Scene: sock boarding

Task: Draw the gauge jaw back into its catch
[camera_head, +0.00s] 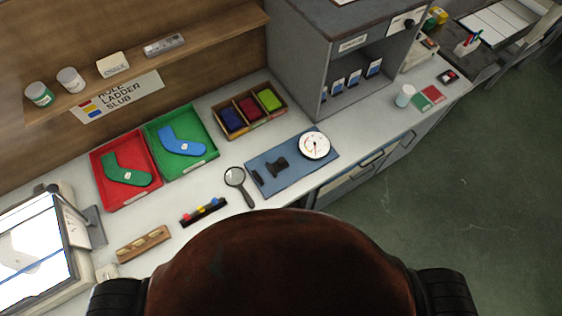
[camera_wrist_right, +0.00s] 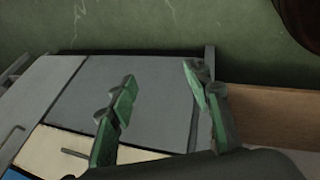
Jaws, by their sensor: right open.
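The gauge is a blue board (camera_head: 297,172) lying on the bench, with a round white dial (camera_head: 314,145) at its right end. A black jaw piece (camera_head: 277,167) sits on the middle of the board, and a small dark bar (camera_head: 257,177) lies near its left end, apart from the jaw piece. The catch is too small to tell apart here. My right gripper (camera_wrist_right: 159,76) shows in the right wrist view, its green-padded fingers apart with nothing between them, over grey bench-front panels and the green floor. The gauge is not in that view. My left gripper is in neither view.
A magnifying glass (camera_head: 235,177) lies left of the gauge. Behind are a wooden box of coloured bundles (camera_head: 238,122), a red tray (camera_head: 99,181) and a green tray (camera_head: 208,134) holding sock shapes, and a grey cabinet (camera_head: 292,62). A strip with coloured knobs (camera_head: 203,212) lies front left.

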